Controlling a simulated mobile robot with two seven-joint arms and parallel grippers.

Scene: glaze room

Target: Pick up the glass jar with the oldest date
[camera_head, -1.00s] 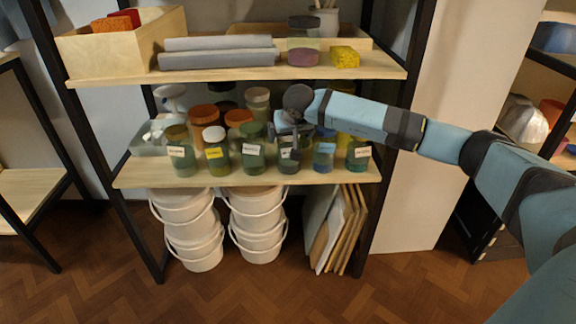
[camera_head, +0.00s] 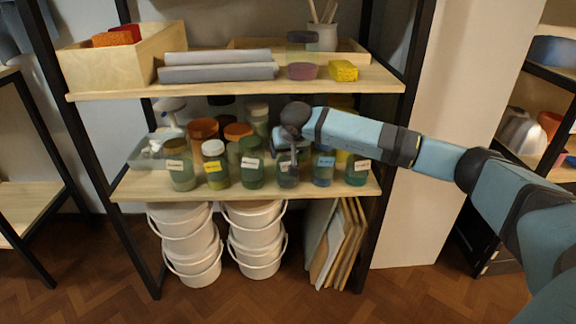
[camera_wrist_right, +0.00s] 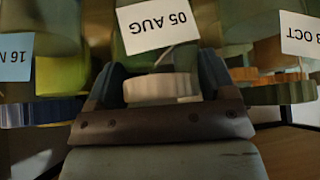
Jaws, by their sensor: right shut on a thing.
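My right gripper (camera_head: 291,146) reaches down onto a dark glass jar (camera_head: 288,177) in the front row of the middle shelf. In the right wrist view, its fingers (camera_wrist_right: 160,86) are shut on this jar, around a pale round lid. The jar's white label (camera_wrist_right: 158,22) reads 05 AUG, upside down. The jar appears to stand on the shelf. Beside it are a blue-labelled jar (camera_head: 323,175), partly readable as 16 N, and a green jar (camera_head: 252,176) whose label ends in OCT. My left gripper is not in view.
More jars with brown lids (camera_head: 203,127) and a spray bottle (camera_head: 170,113) stand behind the front row. The upper shelf (camera_head: 220,88) is close above. Neighbouring jars stand close on both sides. White buckets (camera_head: 185,240) and boards (camera_head: 340,240) are below.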

